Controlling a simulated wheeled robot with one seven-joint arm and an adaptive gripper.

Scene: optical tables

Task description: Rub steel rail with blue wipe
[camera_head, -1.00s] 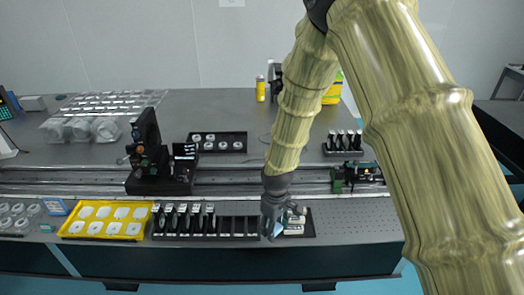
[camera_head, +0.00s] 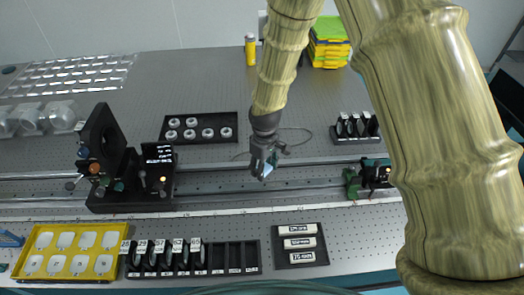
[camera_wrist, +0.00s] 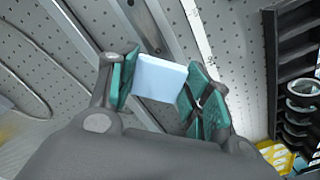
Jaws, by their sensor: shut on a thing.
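My gripper (camera_head: 262,168) is shut on a small pale blue wipe (camera_wrist: 158,78), which sits between its green-lined fingers in the wrist view. The wipe also shows as a small light patch at the fingertips in the head view (camera_head: 267,170). The steel rail (camera_head: 230,187) runs left to right across the table. My gripper and the wipe appear over the rail, between the two mounted devices. I cannot tell whether the wipe touches the rail. The rail also shows in the wrist view (camera_wrist: 158,35), running diagonally behind the fingers.
A black optical mount (camera_head: 110,160) stands on the rail at left and a green-and-black device (camera_head: 370,178) at right. In front are a yellow tray (camera_head: 70,250), a black slotted rack (camera_head: 215,257) and a black tray (camera_head: 300,245) with labelled blocks. Behind are a tray of rings (camera_head: 200,127) and a cable.

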